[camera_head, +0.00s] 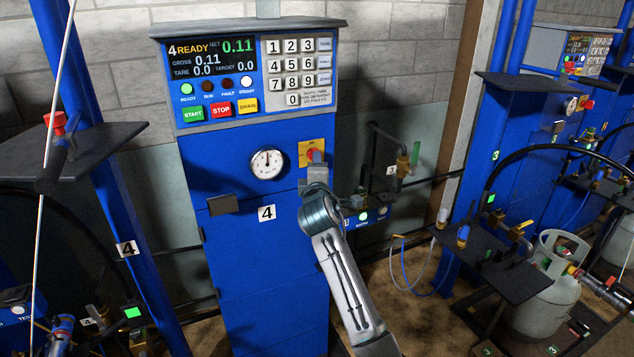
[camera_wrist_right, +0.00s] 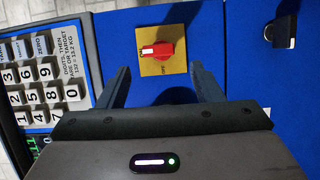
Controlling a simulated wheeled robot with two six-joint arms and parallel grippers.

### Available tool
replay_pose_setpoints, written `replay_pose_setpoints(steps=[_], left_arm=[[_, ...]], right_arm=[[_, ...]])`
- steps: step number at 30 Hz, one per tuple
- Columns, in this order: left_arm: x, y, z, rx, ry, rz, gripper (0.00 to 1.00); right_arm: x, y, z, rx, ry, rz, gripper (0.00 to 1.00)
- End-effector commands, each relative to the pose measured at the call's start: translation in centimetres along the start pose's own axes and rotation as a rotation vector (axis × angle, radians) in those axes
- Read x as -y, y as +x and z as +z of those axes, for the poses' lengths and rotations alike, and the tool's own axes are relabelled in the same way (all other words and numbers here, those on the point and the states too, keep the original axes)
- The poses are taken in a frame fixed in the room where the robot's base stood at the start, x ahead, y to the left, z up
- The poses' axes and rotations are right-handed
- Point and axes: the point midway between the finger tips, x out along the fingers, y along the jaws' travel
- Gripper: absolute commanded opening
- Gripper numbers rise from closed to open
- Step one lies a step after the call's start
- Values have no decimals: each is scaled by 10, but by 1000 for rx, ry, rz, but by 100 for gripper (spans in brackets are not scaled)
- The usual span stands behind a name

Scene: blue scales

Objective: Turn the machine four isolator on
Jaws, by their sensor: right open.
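The machine four cabinet (camera_head: 240,240) is tall and blue, with a "4" label on its front. Its isolator is a red knob (camera_wrist_right: 162,50) on a yellow plate (camera_wrist_right: 178,66). In the wrist view a white mark shows at the knob's left end, and small lettering, seemingly OFF, shows on the plate below it. In the head view the yellow plate (camera_head: 304,147) shows partly behind my right gripper (camera_head: 317,160). In the wrist view my right gripper (camera_wrist_right: 160,72) is open and empty, its fingers to either side below the knob. My left gripper is not in view.
A dial gauge (camera_head: 267,162) sits left of the isolator. The keypad (camera_head: 298,68) and display are above it. A dark block (camera_wrist_right: 281,30) sticks out from the panel near the knob. Pipework and another blue machine (camera_head: 515,150) stand to the right.

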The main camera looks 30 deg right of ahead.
Motion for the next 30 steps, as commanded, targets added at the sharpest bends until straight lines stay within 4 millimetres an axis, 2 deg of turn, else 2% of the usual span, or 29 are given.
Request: replay_pose_setpoints(steps=[3,8,25,28,30], left_arm=[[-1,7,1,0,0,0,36],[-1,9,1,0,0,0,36],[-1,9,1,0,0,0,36],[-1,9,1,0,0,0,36],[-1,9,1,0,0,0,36]], right_arm=[[2,-18,0,-1,2,0,60],[0,-31,0,0,1,1,60],[2,-33,0,-1,1,-3,60],[22,-30,-2,-10,10,-32,60],[52,-26,-5,-23,28,-78,60]])
